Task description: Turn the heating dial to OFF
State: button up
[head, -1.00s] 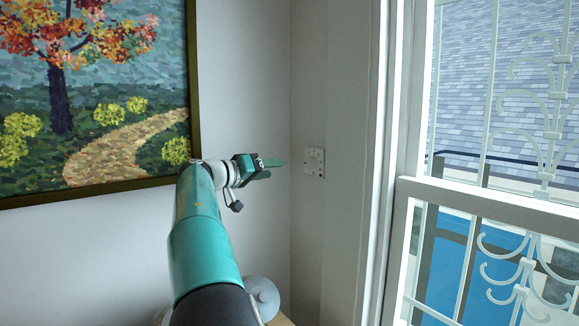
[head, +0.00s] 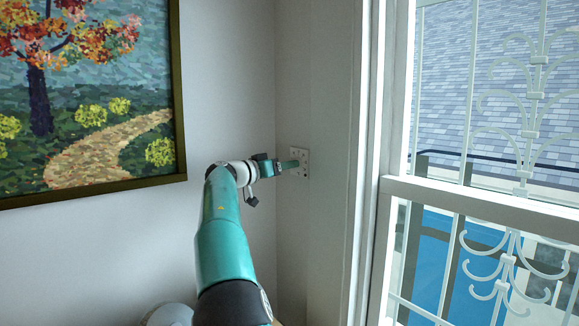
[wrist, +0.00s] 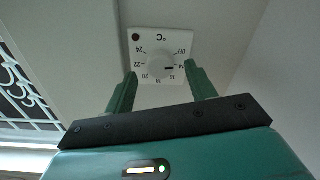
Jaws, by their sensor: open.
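The heating dial is a white square plate (head: 303,155) on the wall by the window frame. In the wrist view the plate (wrist: 164,38) appears upside down, marked °C, numbers and OFF. Its round white knob (wrist: 158,64) has a dark mark pointing right, close to the 14. OFF is at the upper right of the knob. My gripper (head: 296,164) is in front of the plate in the head view and partly covers it. In the wrist view my gripper (wrist: 160,70) is open, one green finger either side of the knob. I cannot tell whether they touch the plate.
A framed tree painting (head: 90,100) hangs on the wall at the left. A window (head: 480,190) with white bars and frame is at the right. A grey rounded object (head: 168,315) is low at the bottom. The wall around the dial is clear.

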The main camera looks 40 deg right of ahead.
jog(key=d, duration=0.2)
jog(key=shift+s+d, duration=0.1)
jog(key=shift+d, duration=0.25)
jog(key=c, duration=1)
jog(key=shift+r+n, duration=0.1)
jog(key=shift+n, duration=2.3)
jog(key=o, duration=1)
jog(key=a, duration=1.3)
jog(key=shift+w+a, duration=0.4)
jog(key=shift+w, duration=0.05)
